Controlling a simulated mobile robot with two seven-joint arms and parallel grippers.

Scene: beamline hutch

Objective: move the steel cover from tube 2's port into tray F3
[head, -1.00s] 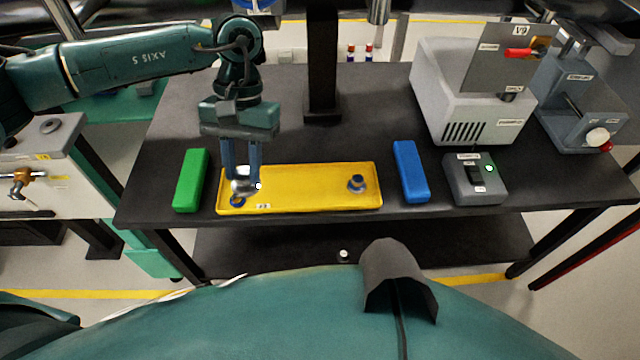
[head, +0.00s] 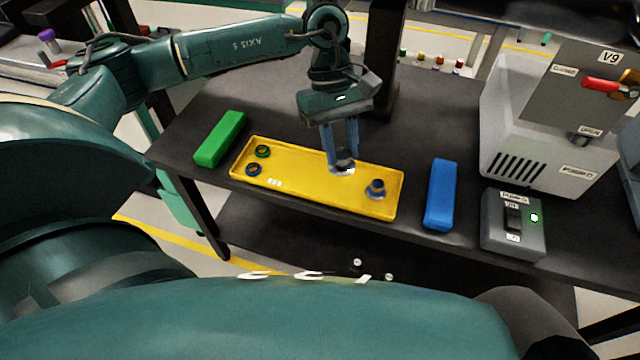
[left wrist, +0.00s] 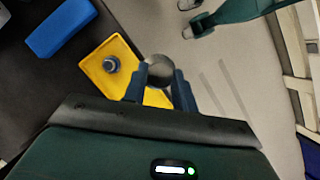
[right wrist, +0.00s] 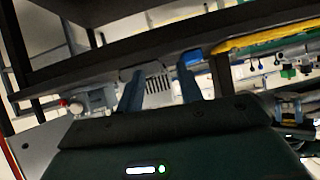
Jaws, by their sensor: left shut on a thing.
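My left gripper (head: 342,160) is shut on the steel cover (head: 342,169), a small round silvery piece. It holds the cover over the far side of the yellow tray (head: 310,192), right of the tray's middle. The tray's label is too small to read surely. In the left wrist view the cover (left wrist: 158,70) sits between the two blue fingers, beside the tray's edge (left wrist: 123,42); its height above the tray is unclear. My right gripper (right wrist: 161,82) has its fingers apart and looks empty in the right wrist view. I cannot make out tube 2's port.
The tray holds a green ring (head: 262,151), a blue ring (head: 254,170) and a blue-and-steel fitting (head: 376,189). A green block (head: 220,139) and a blue block (head: 441,195) flank it. A switch box (head: 513,222) and a grey-white machine (head: 535,135) stand right.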

